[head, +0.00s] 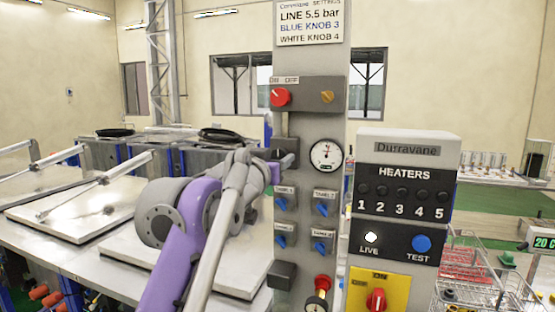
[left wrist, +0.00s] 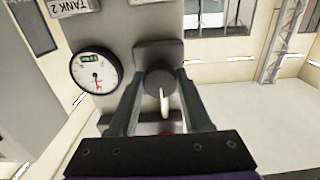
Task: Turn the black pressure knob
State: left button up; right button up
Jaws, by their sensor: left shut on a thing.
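The black pressure knob (left wrist: 158,82) is a round dark grip on a dark block on the grey panel, seen upside down in the left wrist view. A pale pointer or tab shows on it. My left gripper (left wrist: 160,76) has its two fingers on either side of the knob and is shut on it. In the head view my left gripper (head: 274,172) is at the panel's left edge, beside a dark block (head: 285,145); the fingertips and knob are hard to make out there. The round white pressure gauge (head: 326,155) is just right of it, also in the left wrist view (left wrist: 95,72). My right gripper is out of view.
The grey panel (head: 300,120) carries a red knob (head: 281,97), an orange knob (head: 327,96) and several blue tank knobs (head: 321,209). A settings sign (head: 310,22) is above. The heater box (head: 405,180) stands close at right. A metal table (head: 90,250) with lids is at left.

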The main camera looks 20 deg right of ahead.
pick_arm(q)
grip_shut()
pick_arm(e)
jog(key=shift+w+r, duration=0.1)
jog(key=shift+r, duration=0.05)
pick_arm(q)
jog(key=shift+r+m+p, duration=0.1)
jog(key=shift+m+p, duration=0.4)
jog(key=shift+m, duration=0.9)
jog(key=shift+m+p, duration=0.35)
jog(key=shift+m, duration=1.05)
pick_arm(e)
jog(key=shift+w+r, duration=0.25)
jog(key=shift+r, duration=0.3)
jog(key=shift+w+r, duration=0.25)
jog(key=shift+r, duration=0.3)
pick_arm(q)
jog(key=o, duration=1.2)
grip_release()
